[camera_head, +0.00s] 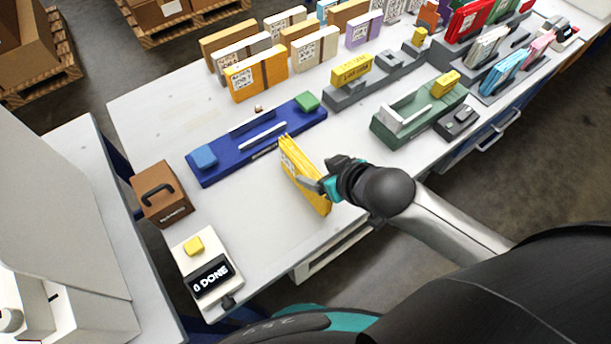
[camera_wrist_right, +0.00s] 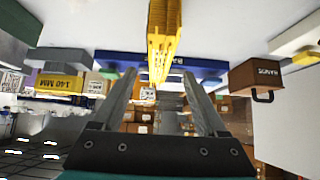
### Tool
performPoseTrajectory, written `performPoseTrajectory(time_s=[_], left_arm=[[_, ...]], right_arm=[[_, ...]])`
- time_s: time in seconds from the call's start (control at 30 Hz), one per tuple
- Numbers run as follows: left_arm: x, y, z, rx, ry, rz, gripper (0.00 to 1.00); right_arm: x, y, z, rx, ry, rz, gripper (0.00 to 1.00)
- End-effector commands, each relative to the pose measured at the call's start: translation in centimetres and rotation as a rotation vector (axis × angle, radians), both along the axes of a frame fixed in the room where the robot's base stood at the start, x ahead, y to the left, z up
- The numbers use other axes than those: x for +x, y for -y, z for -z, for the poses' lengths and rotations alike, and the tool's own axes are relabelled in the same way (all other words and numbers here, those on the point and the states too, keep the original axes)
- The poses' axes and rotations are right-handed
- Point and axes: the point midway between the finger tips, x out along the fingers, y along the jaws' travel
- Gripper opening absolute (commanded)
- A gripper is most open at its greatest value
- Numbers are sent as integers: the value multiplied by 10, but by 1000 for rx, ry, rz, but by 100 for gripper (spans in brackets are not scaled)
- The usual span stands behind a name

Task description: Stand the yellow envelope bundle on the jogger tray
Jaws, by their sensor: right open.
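The yellow envelope bundle (camera_head: 300,170) is a thin stack with a white label, on edge and slightly fanned, at the front of the white table. My right gripper (camera_head: 318,184) is open at its near side. In the right wrist view the bundle (camera_wrist_right: 163,35) shows edge-on, its lower end between the spread fingertips (camera_wrist_right: 159,74); I see no grip on it. Which object is the jogger tray is not labelled clearly; a green tray (camera_head: 386,132) with a white bar and yellow block stands to the right. My left gripper is out of view.
A long blue fixture (camera_head: 215,170) lies behind the bundle. A brown box (camera_head: 146,205) and a counter reading "0 DONE" (camera_head: 212,278) stand left. Several envelope bundles (camera_head: 262,84) line the back. Bare table (camera_head: 250,215) lies between the counter and bundle.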

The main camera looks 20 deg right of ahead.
Motion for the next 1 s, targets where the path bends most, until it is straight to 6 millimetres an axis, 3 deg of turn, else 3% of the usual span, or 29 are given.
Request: performPoseTrajectory(time_s=[0.13,0.47,0.73,1.0], left_arm=[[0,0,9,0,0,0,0],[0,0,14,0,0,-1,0],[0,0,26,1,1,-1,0],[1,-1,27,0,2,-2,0]], right_arm=[[18,-6,19,-1,2,-1,75],[34,-12,34,-1,2,-1,75],[60,-21,58,-1,1,-1,75],[66,-23,63,-1,3,-4,75]])
